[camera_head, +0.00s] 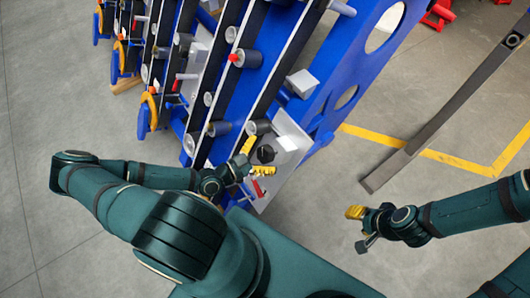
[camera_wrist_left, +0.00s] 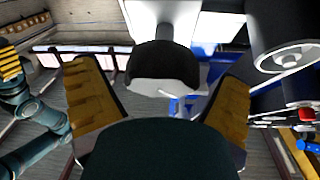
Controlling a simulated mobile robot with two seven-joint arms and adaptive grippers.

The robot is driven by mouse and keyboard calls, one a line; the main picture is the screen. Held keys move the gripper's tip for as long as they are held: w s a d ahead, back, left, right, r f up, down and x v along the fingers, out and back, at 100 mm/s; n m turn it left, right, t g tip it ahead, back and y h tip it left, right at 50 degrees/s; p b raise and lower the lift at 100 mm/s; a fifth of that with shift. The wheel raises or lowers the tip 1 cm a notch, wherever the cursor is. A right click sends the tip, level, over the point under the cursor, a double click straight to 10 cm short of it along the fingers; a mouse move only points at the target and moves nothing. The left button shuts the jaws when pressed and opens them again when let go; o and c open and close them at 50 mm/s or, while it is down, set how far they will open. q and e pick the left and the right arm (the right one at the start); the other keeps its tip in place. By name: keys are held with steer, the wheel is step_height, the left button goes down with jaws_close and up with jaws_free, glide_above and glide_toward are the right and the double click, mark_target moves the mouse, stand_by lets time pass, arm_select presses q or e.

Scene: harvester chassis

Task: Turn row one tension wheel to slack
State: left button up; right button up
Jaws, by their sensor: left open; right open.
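A black round knob (camera_head: 266,154) stands out from a light grey panel (camera_head: 287,143) at the near end of the blue chassis. No label shows that it is the row one tension wheel. In the left wrist view a black knob (camera_wrist_left: 165,66) with a pale front edge sits between my spread yellow fingers. My left gripper (camera_head: 254,169) is open around or just short of it; contact cannot be told. A red lever (camera_head: 257,189) is just below the gripper. My right gripper (camera_head: 355,212) is open and empty, away from the chassis; it also shows in the left wrist view (camera_wrist_left: 12,65).
The blue chassis (camera_head: 357,50) carries grey rollers, red-tipped parts and several yellow rings (camera_head: 149,108) along its left side. A grey cylinder (camera_wrist_left: 290,58) is close to the right finger. A dark grey beam (camera_head: 440,115) lies at the right.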

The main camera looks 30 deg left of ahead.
arm_select(q)
steer(key=shift+c, duration=0.2)
steer(key=c, duration=1.2)
steer(key=shift+o, duration=0.2)
